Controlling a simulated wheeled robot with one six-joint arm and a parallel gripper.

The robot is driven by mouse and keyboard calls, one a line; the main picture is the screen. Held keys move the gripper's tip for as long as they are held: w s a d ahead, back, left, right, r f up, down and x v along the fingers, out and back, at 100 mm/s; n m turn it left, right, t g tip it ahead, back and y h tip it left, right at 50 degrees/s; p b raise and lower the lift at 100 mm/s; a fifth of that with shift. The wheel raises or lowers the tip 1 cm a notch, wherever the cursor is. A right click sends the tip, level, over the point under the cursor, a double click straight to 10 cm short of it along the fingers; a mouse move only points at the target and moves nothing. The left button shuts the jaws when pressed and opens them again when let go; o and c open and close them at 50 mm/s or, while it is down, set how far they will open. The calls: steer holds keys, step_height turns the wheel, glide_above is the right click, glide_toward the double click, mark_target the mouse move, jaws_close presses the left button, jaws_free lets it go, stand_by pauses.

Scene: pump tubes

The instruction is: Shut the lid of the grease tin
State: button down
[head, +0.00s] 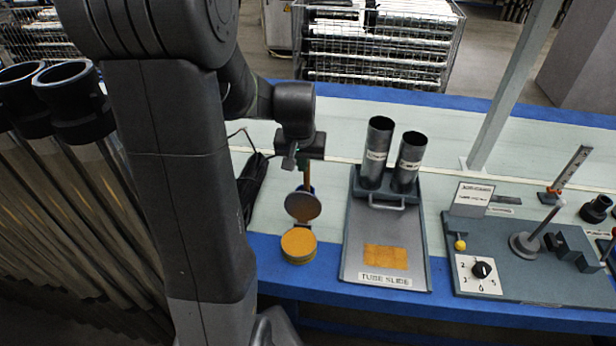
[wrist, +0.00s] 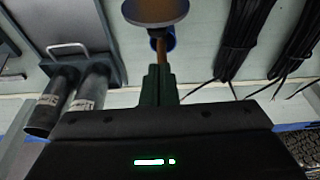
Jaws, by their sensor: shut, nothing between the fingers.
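The grease tin (head: 298,246) is a round tin full of orange grease near the front edge of the bench in the head view. Its round grey lid (head: 303,206) stands open, raised at the tin's back. In the wrist view the lid (wrist: 155,10) shows at the top, cut by the frame edge, and the tin's body is out of view. My gripper (wrist: 158,72) is shut and empty, its fingers together. In the head view my gripper (head: 306,160) is above and behind the lid; its fingertips are hard to make out there.
A brown stick (wrist: 161,57) in a blue holder (wrist: 168,39) stands just behind the lid. Right of the tin is a tube slide tray (head: 352,255) with two upright metal tubes (head: 376,152). Black cables (head: 253,185) lie to the left. A grey fixture board (head: 520,280) is farther right.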

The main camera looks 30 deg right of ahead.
mark_target(304, 203)
steer(key=x, duration=1)
steer(key=shift+d+b, duration=0.15)
steer(key=shift+b, duration=0.2)
steer(key=shift+s+r, duration=0.1)
steer(key=shift+s, duration=0.05)
